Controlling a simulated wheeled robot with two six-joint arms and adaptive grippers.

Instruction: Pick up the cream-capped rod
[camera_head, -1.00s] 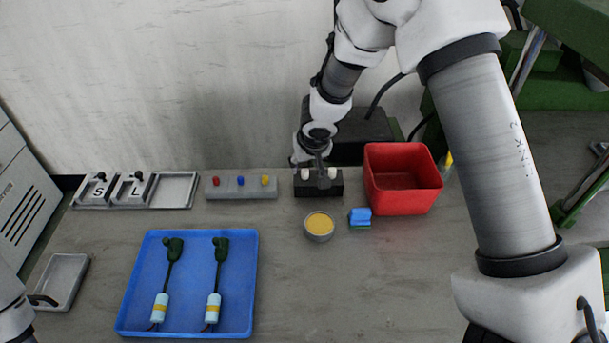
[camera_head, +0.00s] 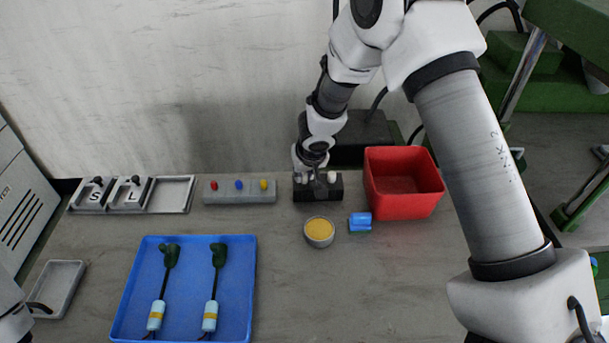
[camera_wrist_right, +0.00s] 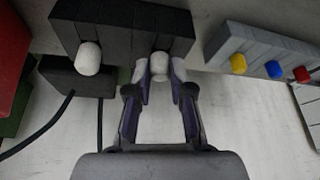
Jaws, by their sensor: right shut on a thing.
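A black block (camera_head: 318,193) at the back of the table holds two upright cream-capped rods. My right gripper (camera_head: 316,181) comes down over the block from behind. In the right wrist view, my right gripper (camera_wrist_right: 159,75) is shut on one cream-capped rod (camera_wrist_right: 159,66), with a finger on each side of the cap. This rod is the one nearer the grey block, and its lower part is hidden in the black block. The other cream-capped rod (camera_wrist_right: 88,57) stands free beside it and also shows in the head view (camera_head: 332,177). My left gripper is out of view.
A red bin (camera_head: 403,205) stands close to the right of the black block. A grey block (camera_head: 240,197) with red, blue and yellow caps is to its left. A bowl (camera_head: 319,241) and a blue piece (camera_head: 360,222) lie in front. A blue tray (camera_head: 185,290) holds two cabled parts.

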